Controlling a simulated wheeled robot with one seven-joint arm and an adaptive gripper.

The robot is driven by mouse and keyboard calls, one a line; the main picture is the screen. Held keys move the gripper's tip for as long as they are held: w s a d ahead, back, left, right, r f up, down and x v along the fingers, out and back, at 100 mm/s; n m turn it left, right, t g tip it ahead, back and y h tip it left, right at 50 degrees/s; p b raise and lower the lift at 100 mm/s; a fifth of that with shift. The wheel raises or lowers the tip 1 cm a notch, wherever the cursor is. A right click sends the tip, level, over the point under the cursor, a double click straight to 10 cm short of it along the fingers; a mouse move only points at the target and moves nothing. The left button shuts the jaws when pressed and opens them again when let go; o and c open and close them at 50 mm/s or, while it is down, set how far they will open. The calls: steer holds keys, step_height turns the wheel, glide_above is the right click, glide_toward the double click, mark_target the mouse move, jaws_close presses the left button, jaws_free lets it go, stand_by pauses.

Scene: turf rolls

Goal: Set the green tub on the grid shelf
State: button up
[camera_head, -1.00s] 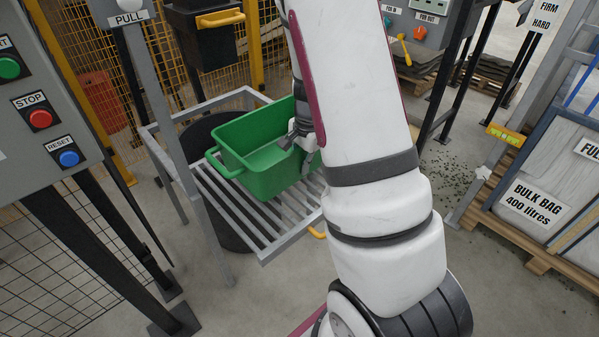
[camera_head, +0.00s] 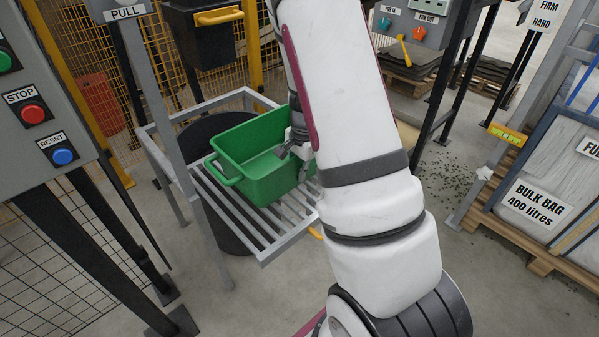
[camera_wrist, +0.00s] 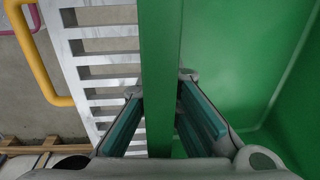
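The green tub (camera_head: 262,185) is over the grid shelf (camera_head: 262,250), a grey frame of parallel bars, at the centre left of the head view. It looks level and on the bars or very close above them; I cannot tell if it touches. My gripper (camera_head: 294,147) is at the tub's right wall, with the arm coming from the right. In the wrist view my gripper (camera_wrist: 161,88) has one finger on each side of the tub's wall (camera_wrist: 160,40), and appears shut on it. The shelf bars (camera_wrist: 105,58) show left of that wall.
A dark round bin (camera_head: 230,235) stands under the shelf. A grey control panel (camera_head: 45,100) with buttons is at the left. A yellow handle (camera_head: 316,231) sticks out at the shelf's front right. A bulk bag pallet (camera_head: 535,265) stands at the right.

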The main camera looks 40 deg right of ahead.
steer(key=shift+o, duration=1.3)
steer(key=shift+r, duration=0.1)
step_height(320, 180, up, 12)
steer(key=s+p, duration=0.1)
steer(key=p, duration=0.3)
steer(key=s+a+r+n+y, duration=0.2)
steer(key=s+a+r+n, duration=0.15)
steer(key=a+r, duration=0.5)
steer(key=s+a+r+n, duration=0.5)
steer(key=s+a+r, duration=0.1)
steer(key=s+a, duration=0.15)
steer(key=s+a+r+n+h, duration=0.1)
steer(key=s+n, duration=0.3)
steer(key=s, duration=0.4)
steer(key=s+a+r+n+h, duration=0.1)
steer(key=s+a+n, duration=0.3)
steer(key=s, duration=0.5)
steer(key=shift+a+r+n, duration=0.2)
steer(key=shift+r+n, duration=0.25)
